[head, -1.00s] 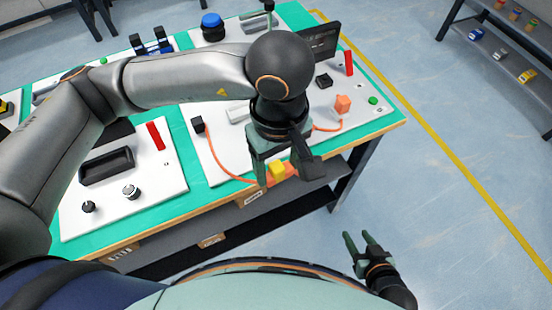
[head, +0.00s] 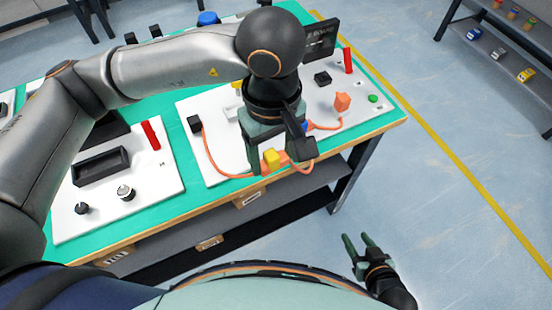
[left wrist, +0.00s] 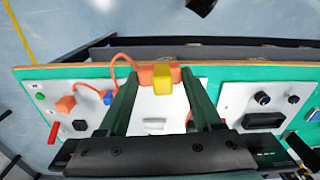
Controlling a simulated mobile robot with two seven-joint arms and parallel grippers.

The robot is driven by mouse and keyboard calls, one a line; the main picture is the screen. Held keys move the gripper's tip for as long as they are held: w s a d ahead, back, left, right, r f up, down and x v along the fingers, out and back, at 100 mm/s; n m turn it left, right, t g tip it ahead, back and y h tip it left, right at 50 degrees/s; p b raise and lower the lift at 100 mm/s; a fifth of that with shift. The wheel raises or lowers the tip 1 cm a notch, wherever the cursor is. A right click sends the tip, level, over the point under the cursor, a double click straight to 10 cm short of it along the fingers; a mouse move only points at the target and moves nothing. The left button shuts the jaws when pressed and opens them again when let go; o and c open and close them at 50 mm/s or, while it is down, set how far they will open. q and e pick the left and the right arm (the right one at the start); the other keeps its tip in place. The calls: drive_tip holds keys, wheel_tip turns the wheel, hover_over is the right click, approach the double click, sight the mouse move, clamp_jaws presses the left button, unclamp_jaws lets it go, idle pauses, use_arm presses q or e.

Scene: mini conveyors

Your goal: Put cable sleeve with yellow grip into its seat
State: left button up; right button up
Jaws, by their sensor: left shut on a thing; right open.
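The cable sleeve is an orange piece with a yellow grip block (head: 271,157) on an orange cable. My left gripper (head: 281,155) is shut on it and holds it near the front edge of the white board. In the left wrist view the sleeve with its yellow grip (left wrist: 162,80) spans between the two green fingers. I cannot tell its height above the board. A light grey block (left wrist: 154,126) on the board shows between the fingers; which fixture is the seat is unclear. My right gripper (head: 358,238) is open and empty, away from the table.
The cable runs left to a black block (head: 194,124) and right towards an orange connector (head: 342,102). A blue part (left wrist: 107,97) lies beside a finger. A red upright piece (head: 347,60) and a dark screen (head: 320,40) stand farther back.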

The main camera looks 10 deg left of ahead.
use_arm(q)
drive_tip(key=w+a+b, duration=0.1)
drive_tip(key=w+a, duration=0.5)
drive_tip(key=w, duration=0.4)
drive_tip(key=w+a+b, duration=0.2)
drive_tip(key=w+a, duration=0.4)
drive_tip(key=w, duration=0.5)
drive_tip(key=shift+w, duration=0.3)
idle(1.9)
drive_tip(key=shift+f, duration=0.1)
drive_tip(key=shift+f+b, duration=2.85)
drive_tip(key=shift+f, duration=2.25)
